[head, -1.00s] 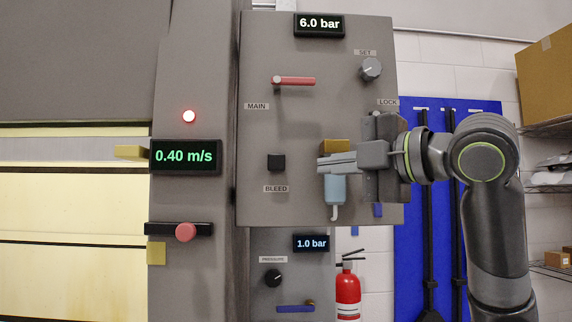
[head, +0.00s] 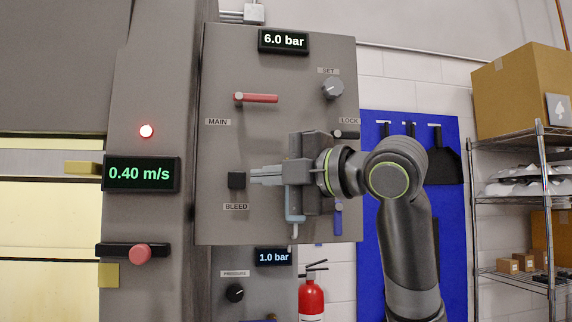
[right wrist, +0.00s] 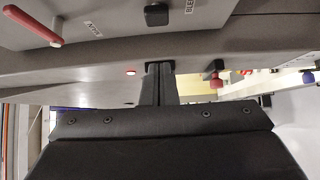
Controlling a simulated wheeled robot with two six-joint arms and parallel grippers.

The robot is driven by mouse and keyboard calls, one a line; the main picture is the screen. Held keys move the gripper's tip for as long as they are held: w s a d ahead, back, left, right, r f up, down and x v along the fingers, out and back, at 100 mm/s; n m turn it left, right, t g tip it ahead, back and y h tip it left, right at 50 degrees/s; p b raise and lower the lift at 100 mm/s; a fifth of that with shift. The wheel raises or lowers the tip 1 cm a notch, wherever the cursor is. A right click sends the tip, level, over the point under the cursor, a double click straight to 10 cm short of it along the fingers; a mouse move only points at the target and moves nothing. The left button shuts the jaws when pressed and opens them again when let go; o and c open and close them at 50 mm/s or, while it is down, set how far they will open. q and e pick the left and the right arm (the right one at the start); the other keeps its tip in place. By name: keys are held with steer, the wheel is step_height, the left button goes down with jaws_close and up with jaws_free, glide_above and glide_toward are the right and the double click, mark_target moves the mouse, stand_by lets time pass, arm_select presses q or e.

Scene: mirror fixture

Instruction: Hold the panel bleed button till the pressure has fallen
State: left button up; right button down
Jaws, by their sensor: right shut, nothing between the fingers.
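The panel (head: 300,130) carries a black square bleed button (head: 236,180) above its BLEED label. The button also shows at the top of the right wrist view (right wrist: 157,14). The panel's top display (head: 284,41) reads 6.0 bar. My right gripper (head: 252,175) is shut and empty, its fingertips pointing left, just right of the button in the head view. In the right wrist view its fingertips (right wrist: 160,70) appear below the button in the picture, apart from it. I see no clear contact. My left gripper is not in view.
A red MAIN lever (head: 260,98), a grey SET knob (head: 333,88) and a dark LOCK handle (head: 346,134) sit on the panel. A lower display (head: 273,257) reads 1.0 bar. A 0.40 m/s display (head: 141,173) is at left, shelving (head: 543,210) at right.

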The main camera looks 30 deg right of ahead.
mark_target(240, 180)
steer(key=w+p, duration=0.1)
steer(key=w, duration=0.2)
steer(key=w+a+p, duration=0.1)
steer(key=w+p, duration=0.1)
steer(key=w, duration=0.1)
steer(key=shift+w+a+r, duration=0.15)
steer(key=shift+w, duration=0.15)
steer(key=shift+w+d, duration=0.3)
steer(key=shift+w, duration=0.1)
steer(key=shift+a, duration=0.1)
steer(key=shift+w+d+r+p, duration=0.1)
steer(key=shift+w+d+p, duration=0.2)
steer(key=shift+w+p, duration=0.5)
steer(key=shift+s, duration=0.2)
steer(key=shift+w+f, duration=0.15)
steer(key=shift+f, duration=0.05)
stand_by(2.1)
